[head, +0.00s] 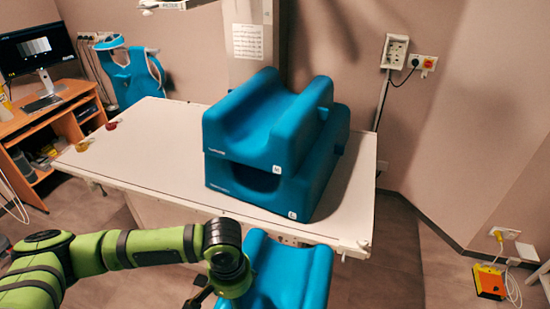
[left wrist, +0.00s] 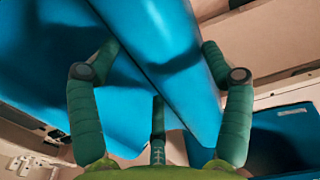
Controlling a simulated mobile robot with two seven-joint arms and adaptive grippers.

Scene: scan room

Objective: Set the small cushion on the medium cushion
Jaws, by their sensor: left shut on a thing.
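The medium cushion (head: 265,125), blue with a grooved top and a white "M" label, sits on top of the large cushion (head: 300,190) on the white table. Its top is bare. The small cushion (head: 300,275), also blue, is in front of the table's near edge, cut off by the bottom of the head view. My left gripper is shut on the small cushion; its fingers (left wrist: 158,55) lie on either side of it in the left wrist view, where the cushion (left wrist: 165,40) fills much of the picture. The wrist hides part of the cushion in the head view. My right gripper is not in view.
The white table (head: 150,150) has free room left of the stack. A column (head: 250,45) stands behind it. A desk (head: 55,125) with a monitor is at the far left. A yellow box (head: 489,281) lies on the floor at right. A blue thing (left wrist: 280,140) shows at lower right in the wrist view.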

